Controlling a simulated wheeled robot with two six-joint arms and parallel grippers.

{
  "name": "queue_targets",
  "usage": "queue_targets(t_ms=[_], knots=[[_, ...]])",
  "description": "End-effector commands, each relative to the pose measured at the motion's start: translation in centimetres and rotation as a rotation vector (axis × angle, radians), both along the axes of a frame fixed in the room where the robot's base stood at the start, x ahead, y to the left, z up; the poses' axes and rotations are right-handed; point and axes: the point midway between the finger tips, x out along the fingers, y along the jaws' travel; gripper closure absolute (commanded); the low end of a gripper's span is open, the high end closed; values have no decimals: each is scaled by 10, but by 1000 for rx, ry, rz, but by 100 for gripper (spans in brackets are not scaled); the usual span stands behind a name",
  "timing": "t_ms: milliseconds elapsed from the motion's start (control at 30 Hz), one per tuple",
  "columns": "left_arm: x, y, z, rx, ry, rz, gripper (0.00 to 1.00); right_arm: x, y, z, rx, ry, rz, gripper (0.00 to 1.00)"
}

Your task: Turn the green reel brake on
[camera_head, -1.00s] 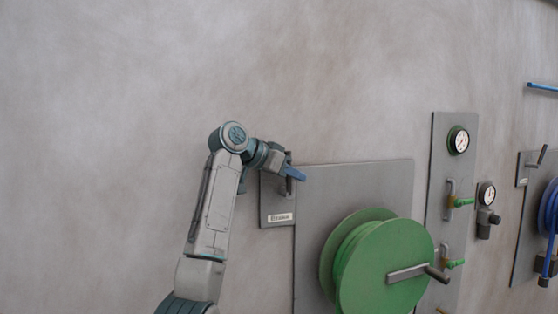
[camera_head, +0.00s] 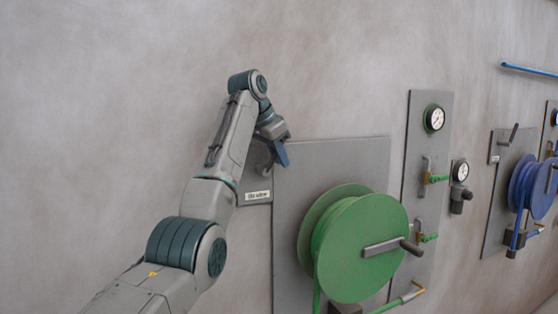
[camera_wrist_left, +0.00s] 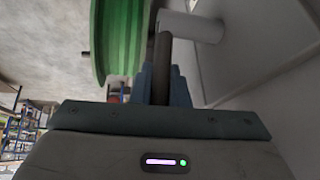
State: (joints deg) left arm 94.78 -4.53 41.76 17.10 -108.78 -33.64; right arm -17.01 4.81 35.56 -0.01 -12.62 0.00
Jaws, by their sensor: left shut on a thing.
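The green reel (camera_head: 352,245) is mounted on a grey wall panel, with a crank on its front. Just left of that panel is a small grey brake plate (camera_head: 250,184) with a white label near its bottom. My left gripper (camera_head: 281,154) is at this plate, above and left of the reel. In the left wrist view its blue fingers (camera_wrist_left: 164,85) are shut on a dark brake lever (camera_wrist_left: 164,55). The green reel also shows there at the upper left (camera_wrist_left: 120,35). My gripper hides most of the lever in the head view. My right gripper is not in view.
Right of the reel, a panel carries a gauge (camera_head: 434,118) and green-handled valves (camera_head: 436,179). A second gauge (camera_head: 460,172) sits beside it. A blue reel (camera_head: 522,185) with its own panel is farther right. The wall at the left is bare.

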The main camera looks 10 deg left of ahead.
Motion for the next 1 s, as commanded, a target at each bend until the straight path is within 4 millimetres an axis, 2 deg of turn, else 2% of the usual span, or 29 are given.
queue_targets(t_ms=[367, 400, 500, 833, 1000], knots=[[-1, 0, -1, 5, 5, 0, 100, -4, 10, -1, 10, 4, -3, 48], [-1, 0, -1, 5, 5, 0, 82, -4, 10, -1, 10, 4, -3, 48], [-1, 0, -1, 5, 5, 0, 64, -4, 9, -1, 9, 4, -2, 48], [-2, 1, 2, 5, 2, 0, 64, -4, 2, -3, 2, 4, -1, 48], [-11, 8, 19, 4, 0, 0, 64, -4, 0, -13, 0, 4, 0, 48]])
